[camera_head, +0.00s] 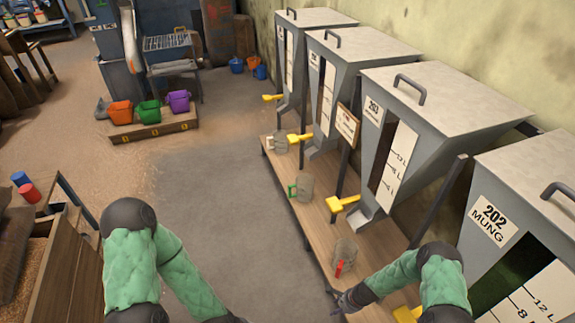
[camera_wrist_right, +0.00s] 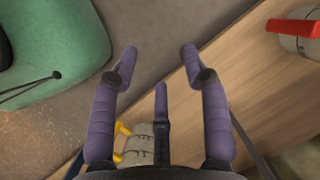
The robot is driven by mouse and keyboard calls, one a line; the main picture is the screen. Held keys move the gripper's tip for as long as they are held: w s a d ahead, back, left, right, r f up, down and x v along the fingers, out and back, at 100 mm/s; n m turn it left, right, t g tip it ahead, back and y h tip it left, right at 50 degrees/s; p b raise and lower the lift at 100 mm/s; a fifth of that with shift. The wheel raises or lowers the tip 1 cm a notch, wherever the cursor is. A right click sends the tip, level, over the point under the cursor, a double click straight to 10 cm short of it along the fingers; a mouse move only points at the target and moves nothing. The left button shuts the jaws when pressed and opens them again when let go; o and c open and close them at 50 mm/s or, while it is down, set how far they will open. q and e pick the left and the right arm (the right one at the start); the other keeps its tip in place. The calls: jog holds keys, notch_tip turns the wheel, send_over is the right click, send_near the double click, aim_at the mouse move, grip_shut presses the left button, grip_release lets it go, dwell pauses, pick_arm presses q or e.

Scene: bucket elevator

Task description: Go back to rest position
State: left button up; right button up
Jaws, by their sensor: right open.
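My right gripper (camera_head: 338,297) is low in the head view, over the front edge of the wooden bench (camera_head: 312,222). It is near the clear measuring jug with the red handle (camera_head: 343,256), to its lower left and apart from it. The red-handled jug shows there at the upper right (camera_wrist_right: 298,38), clear of the fingers. My left arm comes in at the lower left of the head view; its gripper is out of the picture.
Grey hoppers (camera_head: 410,125) with yellow handles (camera_head: 343,203) stand along the right wall above the bench. A green-handled jug (camera_head: 301,187) stands farther back. Coloured buckets (camera_head: 149,111) stand on a low platform. A wooden grain bin (camera_head: 62,262) is at left. The middle floor is clear.

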jog(key=s+a+r+n+p, duration=0.1)
jog(key=s+a+r+n, duration=0.4)
jog(key=s+r, duration=0.3)
jog(key=s+a+r+n, duration=0.5)
jog(key=s+r+n, duration=0.2)
jog(key=r, duration=0.3)
jog(key=shift+s+r+n+g+p, duration=0.15)
jog(key=shift+s+n+g+p, duration=0.25)
jog(key=shift+n, duration=0.3)
jog(key=shift+a, duration=0.1)
